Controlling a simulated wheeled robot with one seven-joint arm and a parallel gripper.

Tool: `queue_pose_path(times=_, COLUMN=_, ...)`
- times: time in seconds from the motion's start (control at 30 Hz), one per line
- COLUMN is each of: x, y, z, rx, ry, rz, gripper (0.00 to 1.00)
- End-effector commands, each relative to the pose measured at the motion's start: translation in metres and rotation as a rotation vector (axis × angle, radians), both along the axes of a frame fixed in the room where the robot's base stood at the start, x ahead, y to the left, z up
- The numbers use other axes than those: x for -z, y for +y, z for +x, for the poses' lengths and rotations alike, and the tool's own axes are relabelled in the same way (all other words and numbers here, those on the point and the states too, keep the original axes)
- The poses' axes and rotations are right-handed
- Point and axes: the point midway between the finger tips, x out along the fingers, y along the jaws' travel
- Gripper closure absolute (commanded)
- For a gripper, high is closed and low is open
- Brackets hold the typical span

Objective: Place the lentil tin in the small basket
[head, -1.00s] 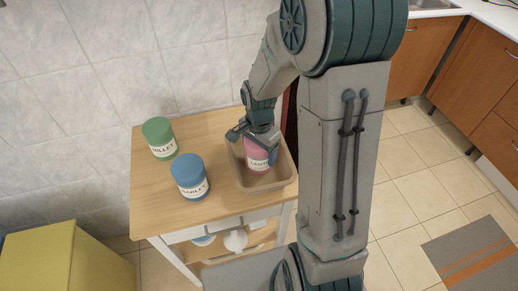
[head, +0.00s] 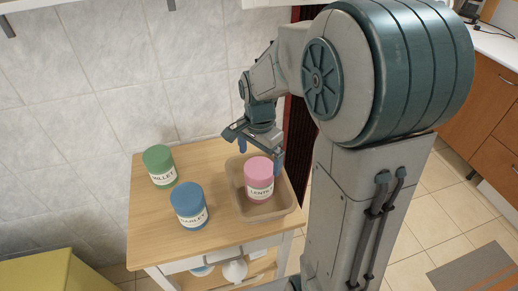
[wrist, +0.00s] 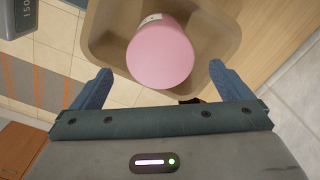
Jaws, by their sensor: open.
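The pink lentil tin (head: 259,178) stands inside the small beige basket (head: 243,212) on the wooden table. Its label is partly readable. The wrist view shows the tin's pink top (wrist: 160,57) inside the basket (wrist: 105,58), beyond my fingertips. My gripper (head: 253,150) is open and empty, above and behind the tin. In the wrist view my gripper (wrist: 160,82) has its two fingers spread wide, and the tin is not between them.
A green millet tin (head: 160,167) and a blue tin (head: 189,206), its label partly readable, stand on the table (head: 150,220) left of the basket. A tiled wall is behind. A yellow box (head: 40,275) is at lower left.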

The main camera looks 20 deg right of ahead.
Motion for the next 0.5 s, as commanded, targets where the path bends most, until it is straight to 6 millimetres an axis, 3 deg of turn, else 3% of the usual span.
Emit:
queue_pose_path(times=0.27, x=-0.028, y=0.000, z=-0.003, rx=-0.023, ry=-0.008, rz=-0.002, gripper=0.02)
queue_pose_path(times=0.37, x=-0.038, y=0.001, z=-0.016, rx=-0.107, ry=-0.032, rz=-0.008, gripper=0.02)
queue_pose_path(times=0.5, x=-0.055, y=0.001, z=-0.049, rx=-0.330, ry=-0.090, rz=-0.029, gripper=0.02)
